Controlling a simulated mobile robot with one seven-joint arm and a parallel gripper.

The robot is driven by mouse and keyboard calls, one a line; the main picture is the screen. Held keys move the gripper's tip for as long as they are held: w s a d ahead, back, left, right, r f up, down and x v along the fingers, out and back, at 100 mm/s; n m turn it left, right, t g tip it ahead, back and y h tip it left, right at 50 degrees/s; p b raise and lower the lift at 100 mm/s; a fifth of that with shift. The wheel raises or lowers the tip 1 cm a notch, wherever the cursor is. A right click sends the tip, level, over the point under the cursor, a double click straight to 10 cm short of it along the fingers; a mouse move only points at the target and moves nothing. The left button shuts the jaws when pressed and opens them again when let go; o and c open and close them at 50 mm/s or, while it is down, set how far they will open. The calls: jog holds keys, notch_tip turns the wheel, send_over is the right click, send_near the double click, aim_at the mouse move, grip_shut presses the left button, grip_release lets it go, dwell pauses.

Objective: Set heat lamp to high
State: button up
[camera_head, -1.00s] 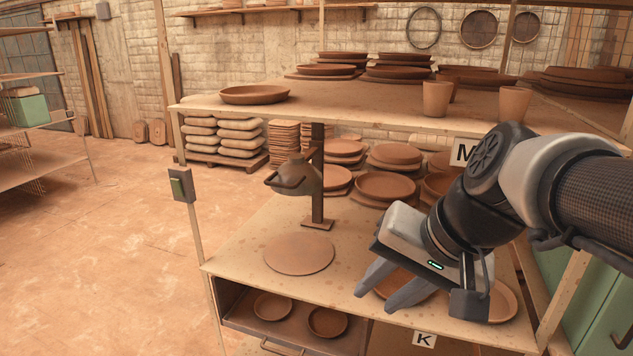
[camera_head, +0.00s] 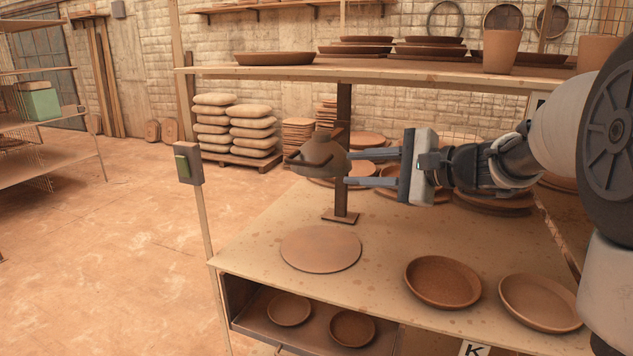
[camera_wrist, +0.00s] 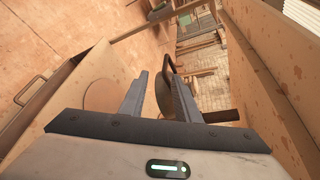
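The heat lamp (camera_head: 320,153) is a brown domed shade with a curved bar across its front. It hangs from a dark post above a round brown disc (camera_head: 320,249) on the table. My gripper (camera_head: 347,167) is open and points left at the lamp, its fingertips close to the shade's right side; I cannot tell whether they touch. In the wrist view the dark lamp (camera_wrist: 159,70) shows between and beyond the two fingers, partly hidden by them. No setting marks on the lamp are legible.
An upper shelf (camera_head: 400,77) with plates and pots runs above my gripper. Bowls (camera_head: 442,281) stand on the table at right. Open floor lies left.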

aim_at(307, 163)
jog(key=shift+m+t, duration=0.3)
jog(key=x, duration=1.1)
jog(key=w+x, duration=0.1)
jog(key=x, duration=0.5)
jog(key=shift+w+r, duration=0.15)
grip_shut()
